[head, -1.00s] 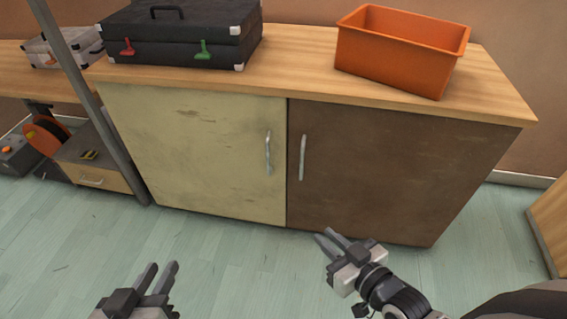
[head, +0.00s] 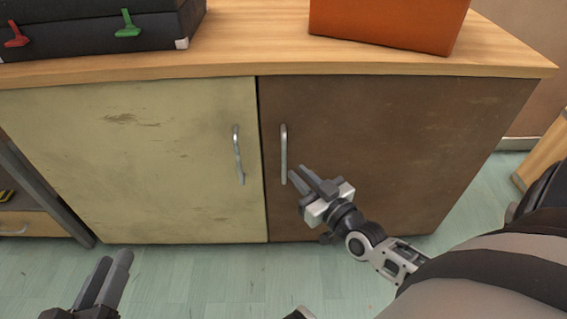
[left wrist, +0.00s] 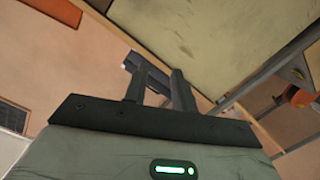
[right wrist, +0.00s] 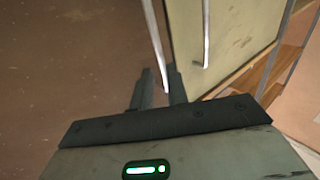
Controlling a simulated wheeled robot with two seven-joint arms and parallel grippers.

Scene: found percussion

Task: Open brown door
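The brown door (head: 390,150) is shut on the right side of the cabinet. Its upright metal handle (head: 283,155) is near its left edge. My right gripper (head: 301,173) is in front of the door, just right of the handle's lower end. It is open and empty. In the right wrist view, the handle (right wrist: 155,42) rises beyond the open fingertips (right wrist: 162,78), its lower end appearing between them. I cannot tell whether they touch. My left gripper (head: 112,262) is open and empty, low at the left; its fingers also show in the left wrist view (left wrist: 158,80).
The pale door (head: 140,155) beside it is shut, with its own handle (head: 238,155). On the wooden top stand a black case (head: 90,30) and an orange bin (head: 385,22). Green floor (head: 200,280) is clear in front. A wooden piece (head: 545,155) stands at the right.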

